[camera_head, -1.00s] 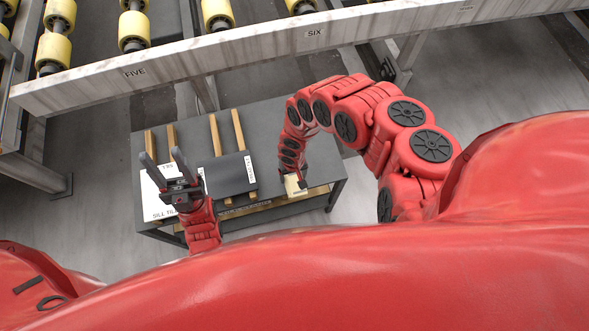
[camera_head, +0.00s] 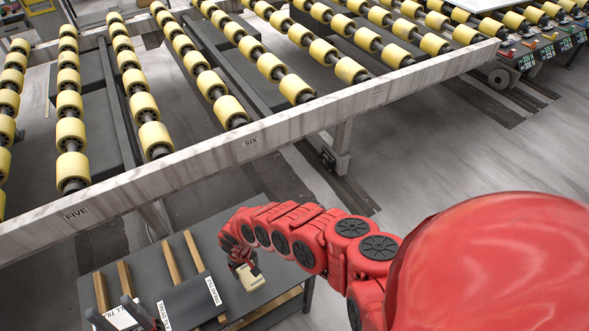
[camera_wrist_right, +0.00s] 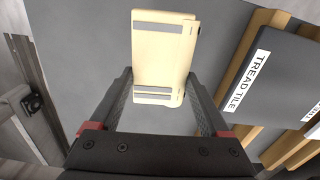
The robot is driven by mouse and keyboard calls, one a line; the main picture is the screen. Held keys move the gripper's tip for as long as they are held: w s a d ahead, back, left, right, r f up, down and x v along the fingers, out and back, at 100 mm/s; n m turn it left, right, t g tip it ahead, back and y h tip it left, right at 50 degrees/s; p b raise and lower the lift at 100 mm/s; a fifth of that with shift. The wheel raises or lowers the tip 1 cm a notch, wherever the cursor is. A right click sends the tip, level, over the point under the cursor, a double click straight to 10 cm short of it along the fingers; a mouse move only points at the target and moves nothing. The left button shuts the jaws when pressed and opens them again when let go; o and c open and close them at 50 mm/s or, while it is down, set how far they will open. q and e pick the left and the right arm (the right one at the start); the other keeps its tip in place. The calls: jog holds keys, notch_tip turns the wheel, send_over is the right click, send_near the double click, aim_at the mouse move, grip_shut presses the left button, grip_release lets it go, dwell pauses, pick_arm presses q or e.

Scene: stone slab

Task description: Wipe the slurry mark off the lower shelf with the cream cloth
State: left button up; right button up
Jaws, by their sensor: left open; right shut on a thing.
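The cream cloth (camera_head: 250,279), a folded pad with grey bands, is held in my right gripper (camera_head: 244,268) over the right part of the dark grey table. In the right wrist view the cloth (camera_wrist_right: 163,55) sits between the fingers of my right gripper (camera_wrist_right: 165,105), with the grey table top beyond it. My left gripper (camera_head: 120,318) is open at the bottom left edge of the head view, its fingers partly cut off. A little of the lower shelf (camera_head: 268,312) shows under the table's front edge. I cannot make out the slurry mark.
Dark slabs, one labelled TREAD TILE (camera_wrist_right: 240,82), lie on wooden battens (camera_head: 170,262) on the table's left part. A roller conveyor with a pale frame beam (camera_head: 300,122) stands behind the table. Bare floor (camera_head: 420,170) is to the right.

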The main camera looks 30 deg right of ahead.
jog(key=shift+w+a+r, duration=0.1)
jog(key=shift+w+r, duration=0.1)
jog(key=shift+w, duration=0.45)
jog(key=shift+w+a+r, duration=0.1)
jog(key=shift+w+r, duration=0.1)
jog(key=shift+w, duration=0.4)
jog(key=w, duration=0.1)
jog(key=w+r, duration=0.1)
jog(key=w+d+r, duration=0.1)
jog(key=w, duration=0.1)
jog(key=shift+r, duration=0.25)
jog(key=shift+w+r, duration=0.1)
jog(key=shift+w+d+r+b, duration=0.15)
jog(key=shift+w+r+b, duration=0.15)
jog(key=shift+w+r, duration=0.2)
